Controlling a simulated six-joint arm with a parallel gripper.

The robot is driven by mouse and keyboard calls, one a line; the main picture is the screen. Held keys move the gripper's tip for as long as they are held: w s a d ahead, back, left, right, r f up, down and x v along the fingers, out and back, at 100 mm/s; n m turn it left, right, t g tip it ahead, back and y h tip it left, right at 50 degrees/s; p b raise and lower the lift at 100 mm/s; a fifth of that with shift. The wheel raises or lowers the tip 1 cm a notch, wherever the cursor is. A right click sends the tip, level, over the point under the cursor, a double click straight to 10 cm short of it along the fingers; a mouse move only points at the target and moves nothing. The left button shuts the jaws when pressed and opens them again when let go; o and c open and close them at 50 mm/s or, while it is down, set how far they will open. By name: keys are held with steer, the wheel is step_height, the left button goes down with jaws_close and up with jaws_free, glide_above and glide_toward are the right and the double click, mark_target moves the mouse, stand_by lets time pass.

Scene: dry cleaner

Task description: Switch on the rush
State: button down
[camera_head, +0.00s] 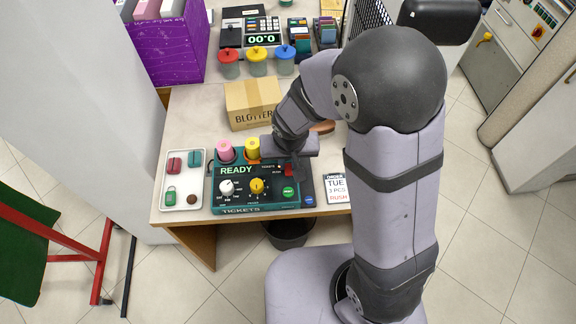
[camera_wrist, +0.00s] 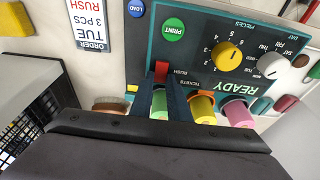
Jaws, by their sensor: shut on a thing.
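The dark green ticket machine (camera_head: 235,200) stands at the table's front, its screen reading READY. Its small red rush switch (camera_wrist: 161,70) sits beside the word RUSH in the wrist view. My gripper (camera_wrist: 160,84) has its two dark fingertips on either side of the red switch, shut on it. In the head view my gripper (camera_head: 291,166) is over the machine's right part and partly hides it. The machine also has a white knob (camera_head: 226,187), a yellow knob (camera_head: 257,186), and a green PRINT button (camera_wrist: 174,29). The switch's exact position is hard to tell.
The order card (camera_head: 337,189) reads TUE, 3 PCS, RUSH, right of the machine. A blue LOAD button (camera_wrist: 136,8) is near PRINT. Pink (camera_head: 225,151) and yellow (camera_head: 252,148) spools stand behind. A white tray (camera_head: 181,206) is left; a BLOTTER box (camera_head: 252,103) is farther back.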

mark_target(289, 175)
stand_by(0.4)
steer(key=c, duration=1.7)
jaws_free()
steer(key=shift+v, duration=3.7)
